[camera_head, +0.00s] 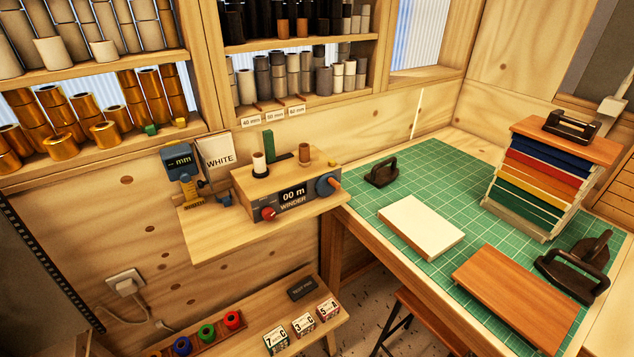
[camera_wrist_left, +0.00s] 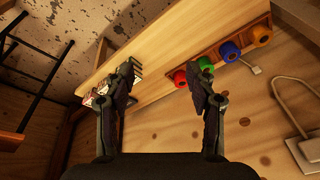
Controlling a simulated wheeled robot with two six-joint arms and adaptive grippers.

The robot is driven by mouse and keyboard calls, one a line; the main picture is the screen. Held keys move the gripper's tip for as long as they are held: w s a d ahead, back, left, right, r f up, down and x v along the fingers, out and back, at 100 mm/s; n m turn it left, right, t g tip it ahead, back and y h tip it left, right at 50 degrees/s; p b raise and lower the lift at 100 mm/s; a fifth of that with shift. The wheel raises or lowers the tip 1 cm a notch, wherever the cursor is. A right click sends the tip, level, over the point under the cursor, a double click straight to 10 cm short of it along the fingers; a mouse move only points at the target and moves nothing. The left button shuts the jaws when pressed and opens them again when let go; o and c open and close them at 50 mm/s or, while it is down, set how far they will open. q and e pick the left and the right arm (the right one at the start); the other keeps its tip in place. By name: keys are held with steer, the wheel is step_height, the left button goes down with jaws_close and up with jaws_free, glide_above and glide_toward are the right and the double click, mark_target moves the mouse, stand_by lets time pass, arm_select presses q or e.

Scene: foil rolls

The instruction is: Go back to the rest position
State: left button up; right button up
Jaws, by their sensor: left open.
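My left gripper (camera_wrist_left: 162,68) shows in the left wrist view with its two dark fingers spread apart. Nothing is between them. Past the fingers lie the low wooden shelf (camera_wrist_left: 178,38) and the plywood wall. Neither gripper shows in the head view.
In the head view, the winder (camera_head: 293,200) stands on a wall ledge (camera_head: 215,247). Shelves above hold many rolls. A bench with a green mat (camera_head: 420,177) carries a white block (camera_head: 420,227) and a wooden board (camera_head: 515,296). A stool (camera_head: 432,318) stands below.

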arm_select(q)
steer(key=s+a+f+b, duration=0.15)
steer(key=s+f, duration=0.25)
steer(key=f, duration=1.1)
steer(key=s+f+g+b, duration=0.1)
steer(key=s+f+b, duration=0.3)
steer(key=s+f, duration=1.4)
steer(key=shift+a+f+g+b, duration=0.15)
steer(key=shift+a+g+b, duration=0.15)
steer(key=shift+a+b, duration=0.05)
